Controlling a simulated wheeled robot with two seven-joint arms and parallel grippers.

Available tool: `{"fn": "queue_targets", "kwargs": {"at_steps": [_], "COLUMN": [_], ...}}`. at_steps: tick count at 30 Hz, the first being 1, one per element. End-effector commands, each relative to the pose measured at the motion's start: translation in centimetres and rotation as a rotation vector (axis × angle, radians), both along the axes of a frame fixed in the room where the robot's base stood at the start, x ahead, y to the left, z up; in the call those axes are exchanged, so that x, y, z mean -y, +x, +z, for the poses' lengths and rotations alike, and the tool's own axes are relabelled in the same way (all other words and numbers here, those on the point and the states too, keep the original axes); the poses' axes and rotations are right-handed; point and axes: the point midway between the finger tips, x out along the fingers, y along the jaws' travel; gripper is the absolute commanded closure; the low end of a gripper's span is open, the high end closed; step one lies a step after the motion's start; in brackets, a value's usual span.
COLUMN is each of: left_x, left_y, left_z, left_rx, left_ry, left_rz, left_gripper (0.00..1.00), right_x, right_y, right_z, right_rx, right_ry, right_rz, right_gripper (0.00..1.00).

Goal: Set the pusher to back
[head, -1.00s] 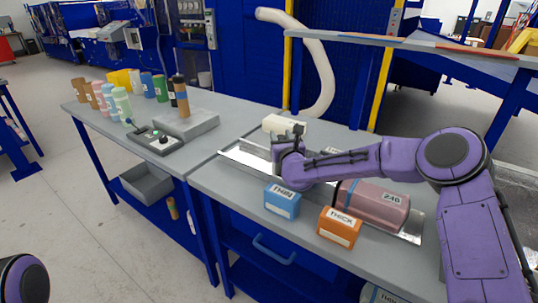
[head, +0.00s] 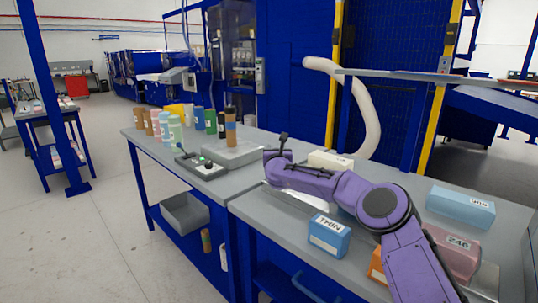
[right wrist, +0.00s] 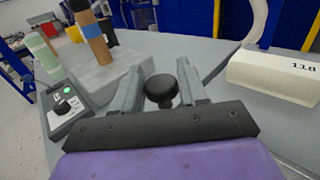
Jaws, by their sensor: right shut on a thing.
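A black round knob (right wrist: 161,88), which I take to be the pusher's handle, stands between the fingers of my right gripper (right wrist: 160,78) in the right wrist view. The fingers are shut on it. In the head view my right gripper (head: 277,156) is near the seam between the two grey tables, with the dark knob (head: 283,137) showing above it. The rest of the pusher is hidden by the gripper and arm. A shiny metal tray (head: 300,197) shows partly under my right forearm. My left gripper is not in view.
A cream block marked 118 (right wrist: 275,76) lies right of the gripper. A control box (head: 202,167) and grey block (head: 232,154) stand left. Blue (head: 329,236), orange (head: 376,266), pink (head: 458,253) and light blue blocks (head: 461,206) sit around my right arm.

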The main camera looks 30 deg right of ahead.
Motion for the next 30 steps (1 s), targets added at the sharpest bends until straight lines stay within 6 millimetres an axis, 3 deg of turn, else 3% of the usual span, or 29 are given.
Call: {"fn": "queue_targets", "kwargs": {"at_steps": [10, 11, 12, 23, 30], "left_x": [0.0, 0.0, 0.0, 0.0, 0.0], "left_y": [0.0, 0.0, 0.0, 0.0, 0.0], "left_z": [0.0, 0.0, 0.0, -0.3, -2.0], "left_rx": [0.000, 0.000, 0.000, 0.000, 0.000], "left_ry": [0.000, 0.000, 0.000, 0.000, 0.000], "left_rz": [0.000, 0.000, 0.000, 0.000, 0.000], "left_gripper": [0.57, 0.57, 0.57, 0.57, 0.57], "right_x": [0.0, 0.0, 0.0, -0.2, -2.2], "right_y": [0.2, 0.2, 0.2, -0.2, -3.4], "right_z": [0.3, 0.3, 0.3, 0.1, -0.2], "right_rx": [0.004, 0.005, 0.005, 0.003, 0.004], "right_ry": [-0.001, -0.002, -0.002, -0.001, 0.001], "right_rz": [-0.001, 0.000, 0.000, 0.001, 0.003], "right_gripper": [1.00, 0.51, 0.41, 0.41, 0.41]}}
